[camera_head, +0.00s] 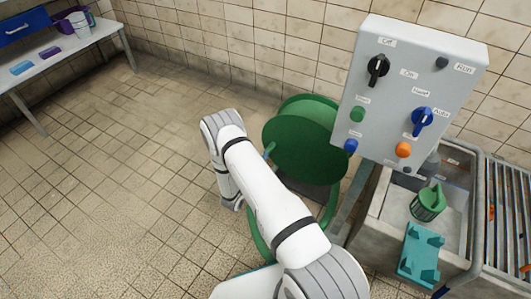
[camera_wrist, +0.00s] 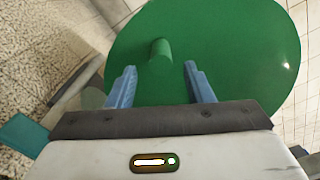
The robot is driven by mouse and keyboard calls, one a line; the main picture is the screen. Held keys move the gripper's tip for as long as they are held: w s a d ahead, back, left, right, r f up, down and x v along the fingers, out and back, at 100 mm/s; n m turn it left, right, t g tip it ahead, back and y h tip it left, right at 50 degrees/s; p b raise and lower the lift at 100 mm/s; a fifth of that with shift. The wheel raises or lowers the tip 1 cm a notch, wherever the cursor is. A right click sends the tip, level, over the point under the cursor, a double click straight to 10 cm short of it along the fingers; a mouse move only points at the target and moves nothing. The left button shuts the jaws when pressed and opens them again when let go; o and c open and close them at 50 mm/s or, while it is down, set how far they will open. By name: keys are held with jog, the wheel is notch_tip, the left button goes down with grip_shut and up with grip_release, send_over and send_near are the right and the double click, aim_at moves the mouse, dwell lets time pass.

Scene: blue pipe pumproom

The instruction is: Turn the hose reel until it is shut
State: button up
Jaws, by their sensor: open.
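The hose reel (camera_head: 305,150) is green, with large round discs, and stands on the floor beside the control box. In the wrist view its disc (camera_wrist: 235,45) fills most of the upper picture. A short green handle peg (camera_wrist: 160,57) sticks out of the disc. My gripper (camera_wrist: 158,75) is open, with its two blue fingers on either side of the peg and a gap to each. I cannot tell how deep the peg sits between them. In the head view my arm hides part of the reel, and only a bit of blue finger shows at the disc's left edge.
A grey control box (camera_head: 410,90) with knobs and buttons stands close to the right of the reel. A sink (camera_head: 385,220) with a green basket (camera_head: 429,202) and a teal holder (camera_head: 420,254) is at the right. Tiled floor (camera_head: 110,170) is clear at the left.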

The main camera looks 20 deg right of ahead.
jog(key=shift+v, duration=1.25)
